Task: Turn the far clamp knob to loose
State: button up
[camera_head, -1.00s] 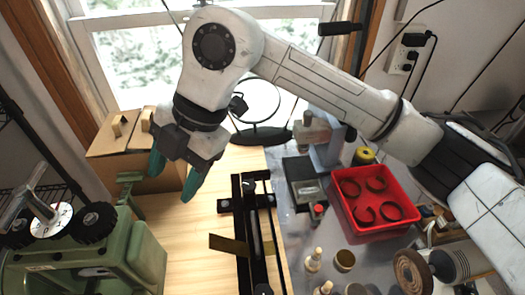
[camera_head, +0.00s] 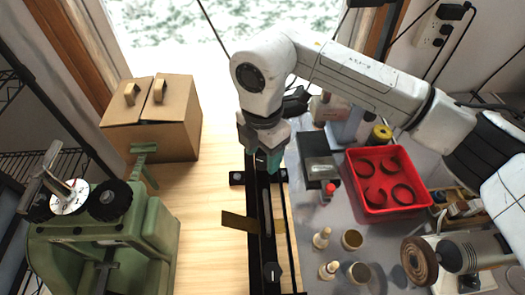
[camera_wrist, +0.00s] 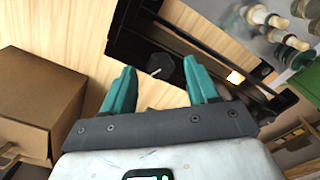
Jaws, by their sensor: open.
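The clamp fixture (camera_head: 254,255) is a long black frame on the wooden bench, with a brass strip (camera_head: 240,222) across it. Its near black knob (camera_head: 271,272) shows in the head view. The far clamp knob (camera_wrist: 160,67) is round and black with a pale pointer line in the wrist view. My gripper (camera_head: 268,160) is over the far end of the frame with its teal fingers pointing down. In the wrist view my gripper (camera_wrist: 159,68) is open, one finger on each side of the far knob. I cannot tell whether the fingers touch it. The head view mostly hides this knob.
A cardboard box (camera_head: 178,134) stands left at the back, and a green machine (camera_head: 150,235) stands at the front left. Right of the fixture are a dark tray (camera_head: 318,170), a red bin (camera_head: 412,198) with rings, and several small bottles and cups. Bare wood lies left of the fixture.

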jog(key=shift+f, duration=0.6)
jog(key=c, duration=1)
jog(key=shift+n+b, duration=0.3)
jog(key=shift+n, duration=0.1)
jog(key=shift+c, duration=0.2)
jog(key=n+b, duration=0.3)
jog(key=n, duration=0.1)
jog(key=shift+f+n, duration=0.1)
jog(key=shift+n, duration=0.3)
jog(key=n+b, duration=0.4)
jog(key=n, duration=0.1)
jog(key=n+b, duration=0.2)
jog(key=n, duration=0.3)
jog(key=shift+n, duration=0.4)
jog(key=n+b, duration=0.1)
jog(key=n, duration=0.4)
jog(key=shift+n+b, duration=0.4)
